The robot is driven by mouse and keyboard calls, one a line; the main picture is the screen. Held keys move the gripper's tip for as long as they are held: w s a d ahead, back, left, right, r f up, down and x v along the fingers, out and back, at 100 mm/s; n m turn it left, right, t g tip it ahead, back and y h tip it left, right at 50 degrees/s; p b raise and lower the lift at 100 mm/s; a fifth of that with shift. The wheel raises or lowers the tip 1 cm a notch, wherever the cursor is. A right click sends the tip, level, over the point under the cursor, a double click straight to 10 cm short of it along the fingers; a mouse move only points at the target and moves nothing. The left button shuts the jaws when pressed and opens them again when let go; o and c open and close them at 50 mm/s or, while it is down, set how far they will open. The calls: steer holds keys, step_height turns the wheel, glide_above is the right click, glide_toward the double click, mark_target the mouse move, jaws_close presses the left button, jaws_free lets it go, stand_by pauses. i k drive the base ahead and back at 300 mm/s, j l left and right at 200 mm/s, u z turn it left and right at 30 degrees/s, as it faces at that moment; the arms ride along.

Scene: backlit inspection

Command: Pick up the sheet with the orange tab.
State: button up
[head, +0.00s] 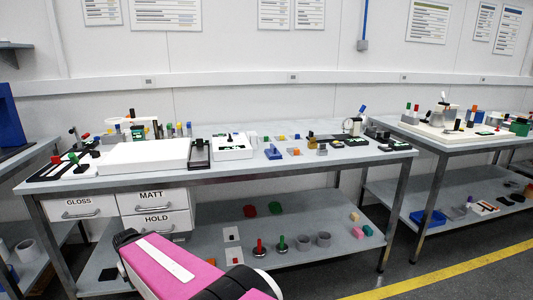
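I cannot make out a sheet with an orange tab for certain. A wide white box with a flat top (145,156) stands on the left half of the near workbench (100,187). Small orange-topped pieces (295,152) sit right of the middle of that bench, too small to tell what they are. A pink arm link of mine crosses the bottom of the head view, in front of the bench. My gripper is not in view, so whether it is open or shut does not show.
Drawers marked GLOSS (80,207), MATT (152,199) and HOLD (160,222) hang under the bench's left end, all closed. Several small tools and a white instrument (232,147) crowd the top. A second bench (455,139) stands right, beyond a gap. A yellow floor line (450,268) runs front right.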

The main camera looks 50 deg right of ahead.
mark_target(295, 150)
steer(key=z, duration=2.1)
